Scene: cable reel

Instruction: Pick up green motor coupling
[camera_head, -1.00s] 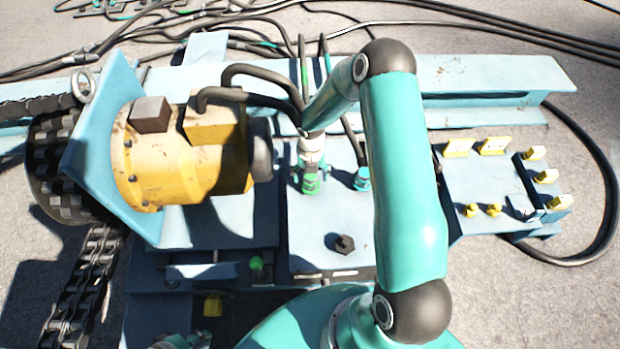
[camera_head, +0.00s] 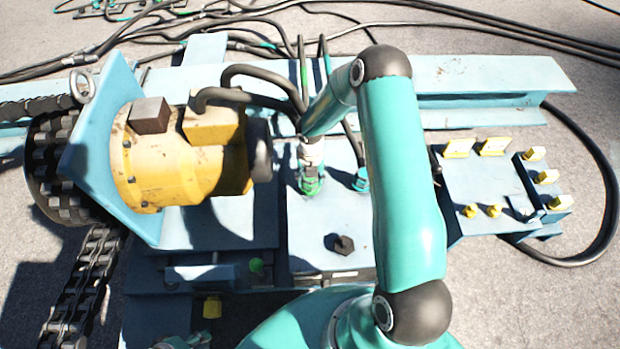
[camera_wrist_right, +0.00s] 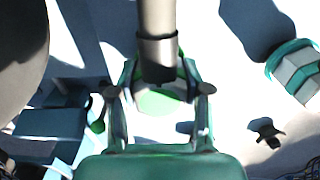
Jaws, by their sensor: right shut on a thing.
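The green motor coupling (camera_head: 310,185) stands on the light-blue plate right of the yellow motor in the head view. A grey pipe-like part with a dark collar rises from it in the wrist view, where its green body (camera_wrist_right: 160,103) shows below the collar. My right gripper (camera_wrist_right: 158,90) has one finger on each side of the coupling and is shut on it. In the head view my right arm comes down over the coupling, and the finger contact is hard to make out there. I cannot see whether the coupling is clear of the plate. My left gripper is not in view.
A teal coupling (camera_head: 362,180) stands close to the right, and it also shows in the wrist view (camera_wrist_right: 298,72). The yellow motor (camera_head: 165,170) and black hoses (camera_head: 250,83) crowd the left. A black knob (camera_head: 344,244) sits in front. Yellow-fitted panels (camera_head: 480,185) lie right.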

